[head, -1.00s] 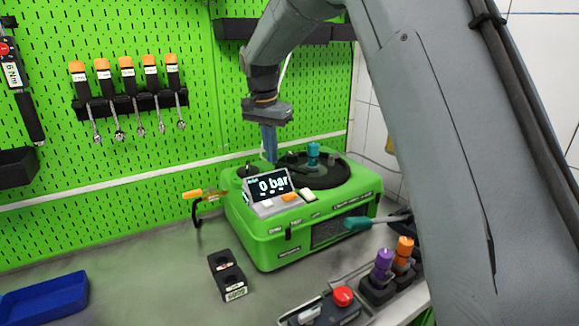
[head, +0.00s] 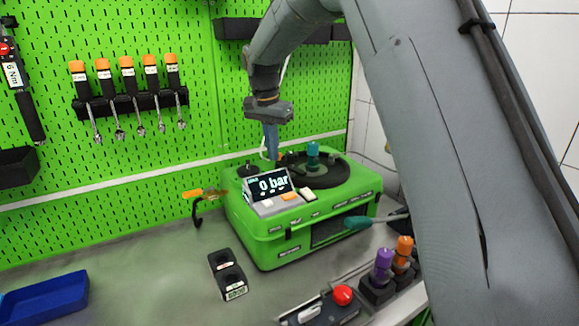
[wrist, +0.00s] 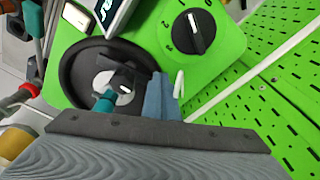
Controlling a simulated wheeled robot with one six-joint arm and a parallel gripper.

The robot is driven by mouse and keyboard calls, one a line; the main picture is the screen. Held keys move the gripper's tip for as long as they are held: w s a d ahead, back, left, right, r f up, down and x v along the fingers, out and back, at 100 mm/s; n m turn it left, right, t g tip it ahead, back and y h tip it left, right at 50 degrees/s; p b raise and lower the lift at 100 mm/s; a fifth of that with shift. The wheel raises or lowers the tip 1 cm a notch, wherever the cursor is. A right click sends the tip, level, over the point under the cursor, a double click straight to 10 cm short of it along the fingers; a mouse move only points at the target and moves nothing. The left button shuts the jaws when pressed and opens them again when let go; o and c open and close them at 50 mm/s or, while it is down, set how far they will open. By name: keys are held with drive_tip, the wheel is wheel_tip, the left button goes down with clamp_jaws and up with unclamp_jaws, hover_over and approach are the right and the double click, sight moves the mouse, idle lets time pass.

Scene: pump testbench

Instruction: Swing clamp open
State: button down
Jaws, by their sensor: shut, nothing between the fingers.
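The green pump unit (head: 290,240) stands on the bench with a round black disc (head: 335,177) on top. At the disc's middle is a teal-handled part (head: 313,151), which looks like the clamp. In the wrist view its teal handle (wrist: 104,102) joins a dark central piece (wrist: 124,80). My gripper (head: 271,153) points down over the top of the unit, left of the teal part in the head view. In the wrist view its blue-grey fingers (wrist: 160,96) are together and empty, beside the dark piece. I cannot tell whether they touch it.
The display (head: 268,185) reads 0 bar. A dial (wrist: 194,31) sits beside the disc. An orange-handled hook-like part (head: 193,194) is at the unit's left. A teal-handled tool (head: 360,222) is at its front. A black block (head: 228,273) and blue tray (head: 45,297) lie on the bench.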

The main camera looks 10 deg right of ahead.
drive_tip(key=shift+r, duration=0.15)
drive_tip(key=shift+s+a+r+p, duration=0.25)
drive_tip(key=shift+r+p, duration=0.15)
drive_tip(key=shift+p, duration=0.1)
wheel_tip(320, 180, up, 8)
drive_tip(key=p, duration=0.5)
idle(0.4)
